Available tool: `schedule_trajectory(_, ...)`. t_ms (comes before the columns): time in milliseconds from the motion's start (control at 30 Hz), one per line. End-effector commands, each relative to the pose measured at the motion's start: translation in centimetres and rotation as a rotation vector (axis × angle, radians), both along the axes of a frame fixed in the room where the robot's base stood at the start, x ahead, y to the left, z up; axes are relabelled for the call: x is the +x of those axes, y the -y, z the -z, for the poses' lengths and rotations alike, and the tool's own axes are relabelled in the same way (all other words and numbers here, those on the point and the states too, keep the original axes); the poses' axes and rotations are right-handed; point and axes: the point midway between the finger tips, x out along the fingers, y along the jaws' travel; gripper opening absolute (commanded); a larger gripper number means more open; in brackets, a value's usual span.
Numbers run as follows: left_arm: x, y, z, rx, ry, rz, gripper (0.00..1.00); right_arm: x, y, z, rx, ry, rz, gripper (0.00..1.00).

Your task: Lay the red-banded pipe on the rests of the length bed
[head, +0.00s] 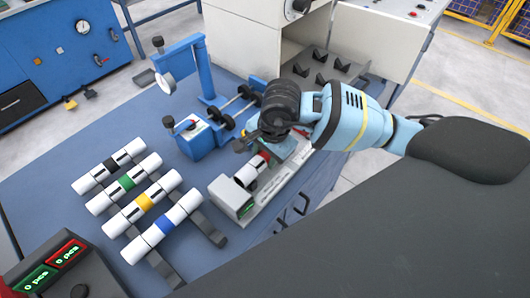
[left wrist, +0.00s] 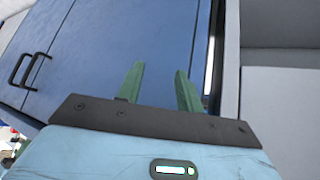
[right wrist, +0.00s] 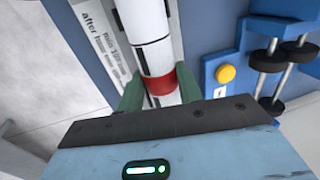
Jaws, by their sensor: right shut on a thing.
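The red-banded pipe (head: 246,175) is white with a red band and lies lengthwise over the length bed (head: 264,201), behind its grey end block with a small display. My right gripper (right wrist: 160,88) is shut on the pipe, with green fingers on both sides of the red band (right wrist: 160,83). I cannot tell whether the pipe touches the rests, which are hidden under the pipe and gripper. My left gripper (left wrist: 158,82) is open and empty in the left wrist view, facing blue cabinet doors, and is outside the head view.
Several white pipes with black, green, yellow and blue (head: 167,225) bands lie on a dark rack at left.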

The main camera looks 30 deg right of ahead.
Motion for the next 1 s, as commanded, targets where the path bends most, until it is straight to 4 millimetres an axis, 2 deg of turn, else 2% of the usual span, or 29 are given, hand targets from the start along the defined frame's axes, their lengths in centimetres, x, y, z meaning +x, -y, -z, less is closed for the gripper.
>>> schedule_trajectory(367,-0.3,0.0,0.3,0.0,-0.005,0.0,0.36,0.0,0.0,0.5,0.0,0.001,0.0,0.11)
schedule_trajectory(400,-0.2,0.0,0.2,0.0,-0.005,0.0,0.36,0.0,0.0,0.5,0.0,0.001,0.0,0.39)
schedule_trajectory(567,-0.2,0.0,0.1,-0.001,-0.003,0.0,0.36,0.0,0.0,0.4,0.0,0.001,0.0,0.6)
schedule_trajectory(867,-0.2,0.0,0.1,-0.001,-0.003,0.0,0.36,0.0,0.0,0.5,0.0,0.0,0.0,0.61)
schedule_trajectory(1000,-0.1,0.0,0.0,0.0,-0.001,-0.001,0.36,-0.1,0.1,-0.7,0.001,0.004,-0.001,0.61)
